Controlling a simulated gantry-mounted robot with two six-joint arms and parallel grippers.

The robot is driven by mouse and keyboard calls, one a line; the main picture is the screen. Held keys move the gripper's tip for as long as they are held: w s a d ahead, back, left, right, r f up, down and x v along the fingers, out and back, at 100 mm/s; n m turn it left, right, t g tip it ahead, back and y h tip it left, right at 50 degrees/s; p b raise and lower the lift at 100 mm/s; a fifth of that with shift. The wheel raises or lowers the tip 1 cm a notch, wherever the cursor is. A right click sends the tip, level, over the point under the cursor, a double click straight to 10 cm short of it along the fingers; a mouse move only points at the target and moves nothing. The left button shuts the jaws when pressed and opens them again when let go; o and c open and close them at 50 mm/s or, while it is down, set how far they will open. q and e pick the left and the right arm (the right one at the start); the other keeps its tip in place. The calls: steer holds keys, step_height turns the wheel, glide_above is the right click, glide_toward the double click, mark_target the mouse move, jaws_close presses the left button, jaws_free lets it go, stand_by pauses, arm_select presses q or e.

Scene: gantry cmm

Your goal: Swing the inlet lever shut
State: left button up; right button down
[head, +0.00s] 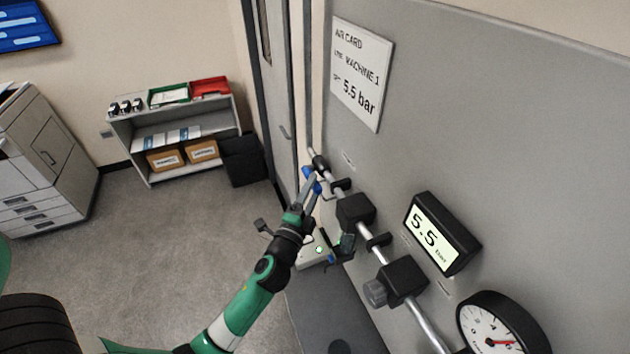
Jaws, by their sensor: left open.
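The inlet lever (308,172) shows as a small blue piece at the far upper end of the pipe, beside the grey wall panel. My left gripper (313,182) reaches up to it from below, its grey fingers open and close around or beside the blue piece. The fingers partly hide the lever, and I cannot tell whether they touch it. The lever's exact angle to the pipe is hard to see. My right gripper is not in view.
Along the pipe (427,328) sit black blocks (356,209), a display (440,234) reading 5.5 and a round gauge (495,335). A card (360,72) on the panel reads 5.5 bar. A pale box (314,251) with a green light lies below the pipe.

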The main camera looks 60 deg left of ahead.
arm_select(q)
steer(key=shift+x, duration=0.9)
jaws_close()
stand_by(0.8)
